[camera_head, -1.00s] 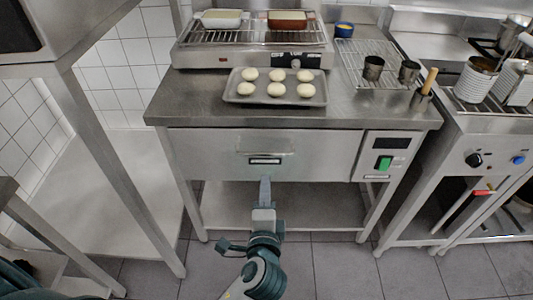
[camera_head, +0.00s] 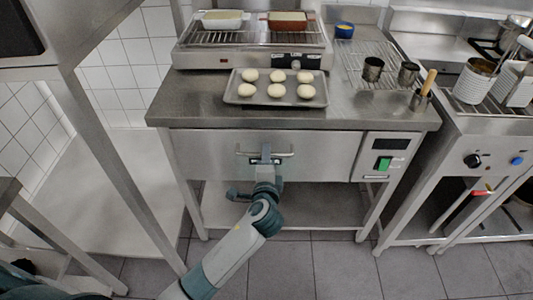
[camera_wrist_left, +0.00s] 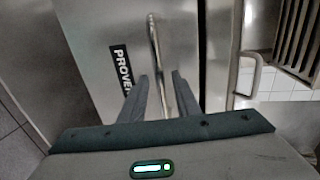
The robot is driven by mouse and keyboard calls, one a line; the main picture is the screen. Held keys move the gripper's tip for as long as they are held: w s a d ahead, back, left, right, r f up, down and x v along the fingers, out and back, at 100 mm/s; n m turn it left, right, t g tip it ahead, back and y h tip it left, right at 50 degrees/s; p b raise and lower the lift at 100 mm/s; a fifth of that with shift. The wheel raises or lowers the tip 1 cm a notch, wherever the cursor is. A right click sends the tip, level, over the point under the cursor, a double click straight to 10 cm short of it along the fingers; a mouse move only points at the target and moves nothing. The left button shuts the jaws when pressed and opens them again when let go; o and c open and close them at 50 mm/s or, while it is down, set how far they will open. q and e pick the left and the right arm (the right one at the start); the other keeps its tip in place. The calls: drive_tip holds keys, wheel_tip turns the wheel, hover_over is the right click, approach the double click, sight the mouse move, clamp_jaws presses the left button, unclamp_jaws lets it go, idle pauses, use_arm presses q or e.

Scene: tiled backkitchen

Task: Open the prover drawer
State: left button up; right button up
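The prover drawer (camera_head: 210,146) is a wide steel front below the counter and looks shut. Its horizontal bar handle (camera_head: 286,154) is at the middle of the front. In the left wrist view, the handle (camera_wrist_left: 154,38) runs beside a black PROVER label (camera_wrist_left: 121,66). My left gripper (camera_head: 265,148) is at the handle, in front of the drawer. In the left wrist view, my left gripper (camera_wrist_left: 160,76) is open, with one finger on each side of the bar. Contact between fingers and bar cannot be told. My right gripper is not in view.
A tray of dough balls (camera_head: 240,98) sits on the counter (camera_head: 190,100) above the drawer. A control panel with a green switch (camera_head: 383,163) is right of the drawer. A steel table leg (camera_head: 125,185) stands at the left. The floor (camera_head: 340,265) in front is clear.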

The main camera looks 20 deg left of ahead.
use_arm(q)
drive_tip(key=shift+x, duration=0.8)
clamp_jaws()
drive_tip(key=shift+s, duration=0.15)
